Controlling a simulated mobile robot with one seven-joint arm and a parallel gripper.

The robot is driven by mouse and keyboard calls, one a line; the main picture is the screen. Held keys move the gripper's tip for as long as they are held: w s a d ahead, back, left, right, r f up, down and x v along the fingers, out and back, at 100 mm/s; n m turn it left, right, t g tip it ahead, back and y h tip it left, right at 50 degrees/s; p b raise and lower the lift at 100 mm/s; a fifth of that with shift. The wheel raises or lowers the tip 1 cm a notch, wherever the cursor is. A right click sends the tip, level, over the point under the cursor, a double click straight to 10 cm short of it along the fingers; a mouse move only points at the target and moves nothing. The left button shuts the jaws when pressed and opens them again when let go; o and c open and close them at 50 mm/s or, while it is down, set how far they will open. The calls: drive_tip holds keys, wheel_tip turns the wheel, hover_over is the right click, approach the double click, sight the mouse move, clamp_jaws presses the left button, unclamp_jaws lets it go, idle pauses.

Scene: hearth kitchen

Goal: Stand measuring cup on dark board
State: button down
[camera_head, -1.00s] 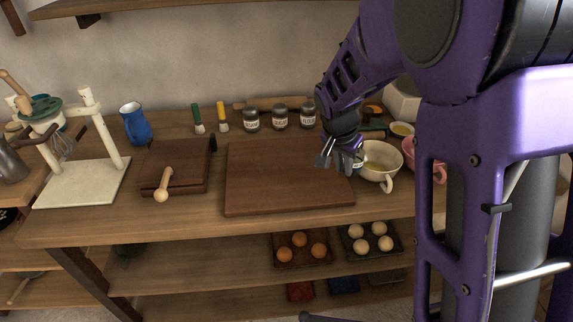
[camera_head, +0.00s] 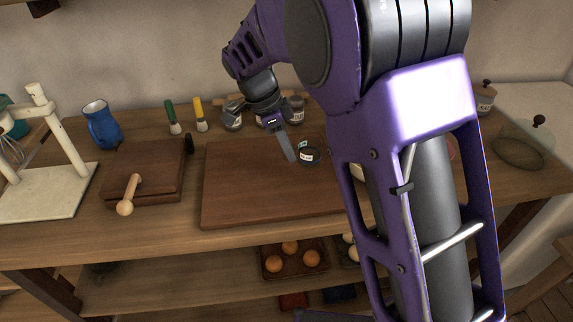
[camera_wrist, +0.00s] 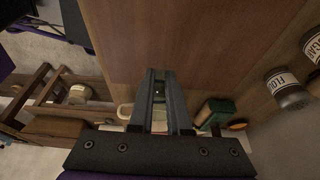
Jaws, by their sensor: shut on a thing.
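A small dark round cup with a white label (camera_head: 308,156), seemingly the measuring cup, is at my gripper's fingertips in the head view. My gripper (camera_head: 290,154) points down and is shut on it, above the back right part of the brown board (camera_head: 250,190). I cannot tell whether the cup touches the board. In the wrist view my fingers (camera_wrist: 158,75) lie close together over the board (camera_wrist: 185,35); the cup is not clearly seen there.
Labelled jars (camera_head: 232,118) stand behind the board; one jar (camera_wrist: 288,88) also shows in the wrist view. A blue jug (camera_head: 101,125) is at back left. My arm hides the right.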

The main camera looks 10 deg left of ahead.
sight(286, 158)
drive_tip(key=shift+f+b, duration=0.3)
drive_tip(key=shift+f, duration=1.95)
drive_tip(key=shift+f, duration=0.1)
drive_tip(key=c, duration=0.9)
unclamp_jaws()
drive_tip(key=p+v, duration=0.2)
drive_tip(key=v, duration=1)
drive_tip(key=shift+w, duration=0.1)
